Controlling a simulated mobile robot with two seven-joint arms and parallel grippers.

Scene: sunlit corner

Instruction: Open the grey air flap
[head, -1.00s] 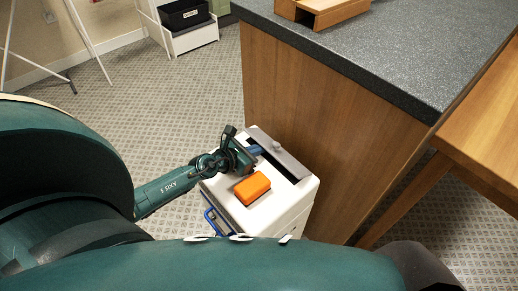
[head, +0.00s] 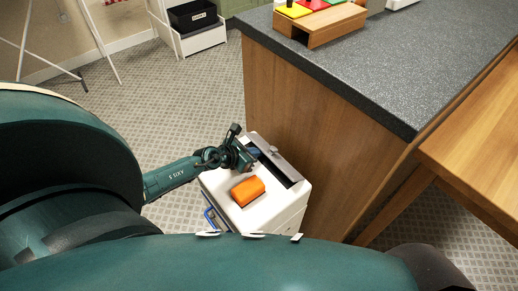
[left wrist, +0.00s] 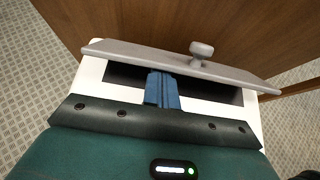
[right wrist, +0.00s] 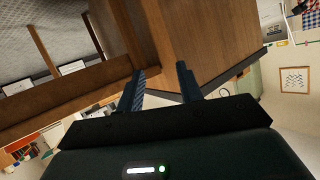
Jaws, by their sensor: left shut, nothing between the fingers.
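The grey air flap (head: 287,166) is on top of a white unit (head: 292,206) beside the wooden counter. In the left wrist view the flap (left wrist: 160,60) stands raised along the far side of a dark slot (left wrist: 215,93), with a round grey knob (left wrist: 202,49) on it. My left gripper (head: 255,153) is at the slot; its blue fingers (left wrist: 158,74) are together, empty, with their tips at the flap's near edge. I cannot tell whether they touch it. My right gripper (right wrist: 159,78) has its fingers apart, with nothing between them.
An orange block (head: 248,191) lies on the unit's top, close to my left gripper. A blue handle (head: 210,220) is on its near side. The grey-topped counter (head: 340,65) rises right behind it. A wooden table (head: 485,150) stands at right.

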